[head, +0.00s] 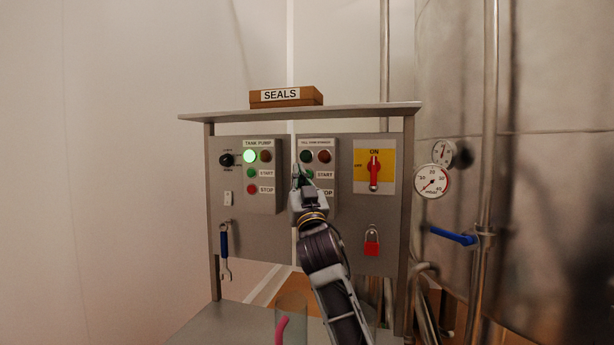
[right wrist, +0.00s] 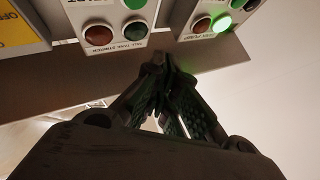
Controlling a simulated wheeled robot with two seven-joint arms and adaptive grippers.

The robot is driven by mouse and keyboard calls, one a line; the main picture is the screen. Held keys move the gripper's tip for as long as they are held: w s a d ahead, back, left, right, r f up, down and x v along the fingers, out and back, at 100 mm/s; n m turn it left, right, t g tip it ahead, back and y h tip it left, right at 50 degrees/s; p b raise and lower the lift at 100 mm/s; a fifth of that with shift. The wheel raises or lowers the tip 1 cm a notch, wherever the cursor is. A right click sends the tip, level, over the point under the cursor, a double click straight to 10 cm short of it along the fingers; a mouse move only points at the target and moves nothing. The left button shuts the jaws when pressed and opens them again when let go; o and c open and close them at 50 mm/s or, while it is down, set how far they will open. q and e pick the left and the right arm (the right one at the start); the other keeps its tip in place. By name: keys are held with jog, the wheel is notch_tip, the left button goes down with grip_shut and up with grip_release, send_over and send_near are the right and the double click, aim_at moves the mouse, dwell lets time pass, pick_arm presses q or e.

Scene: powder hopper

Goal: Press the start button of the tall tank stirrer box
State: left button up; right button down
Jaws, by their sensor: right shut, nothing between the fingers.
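The tall tank stirrer box (head: 331,171) is a grey box on the panel, with a dark green lamp (head: 306,156) and a dark red lamp (head: 324,156), both unlit. Its green start button (head: 309,174) sits below them beside a START label. My right gripper (head: 297,174) is shut and empty, at the left edge of this box near the start button; I cannot tell whether it touches. It hides the stop button. In the right wrist view, upside down, the shut fingertips (right wrist: 168,68) lie below the box (right wrist: 117,47), apart from the start button (right wrist: 135,3). My left gripper is out of view.
The tank pump box (head: 264,198) stands close on the left, its green lamp (head: 249,156) lit. A red switch (head: 374,172) on a yellow plate and a red padlock (head: 371,241) are on the right. A shelf (head: 360,108) with a SEALS box (head: 286,97) overhangs the panel.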

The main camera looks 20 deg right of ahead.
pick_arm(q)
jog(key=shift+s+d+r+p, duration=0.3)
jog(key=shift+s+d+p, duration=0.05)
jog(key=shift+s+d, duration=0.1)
pick_arm(e)
jog(key=w+d, duration=0.3)
jog(key=w, duration=0.2)
jog(key=shift+d, duration=0.25)
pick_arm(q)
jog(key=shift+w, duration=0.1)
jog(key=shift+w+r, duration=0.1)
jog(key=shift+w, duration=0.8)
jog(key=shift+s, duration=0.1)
